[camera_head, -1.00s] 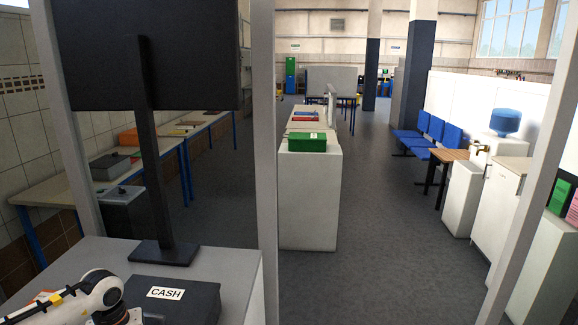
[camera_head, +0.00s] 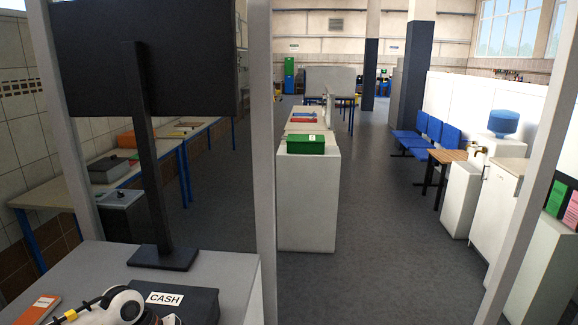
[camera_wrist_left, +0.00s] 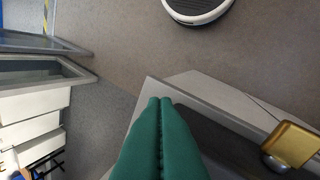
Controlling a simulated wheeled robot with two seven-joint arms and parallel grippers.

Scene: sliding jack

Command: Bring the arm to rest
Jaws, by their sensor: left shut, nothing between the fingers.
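In the left wrist view my left gripper (camera_wrist_left: 160,102) shows as two green fingers pressed together, empty. The fingers lie over a pale grey edge and a dark surface. My right arm and gripper are in neither view.
The counter (camera_head: 228,275) carries a dark cash box (camera_head: 185,300), a monitor stand (camera_head: 150,160) and an orange booklet (camera_head: 38,308). A pale post (camera_head: 263,170) rises beside it. In the wrist view a gold block (camera_wrist_left: 292,143) lies right of the fingers. Open floor (camera_head: 375,280) lies right.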

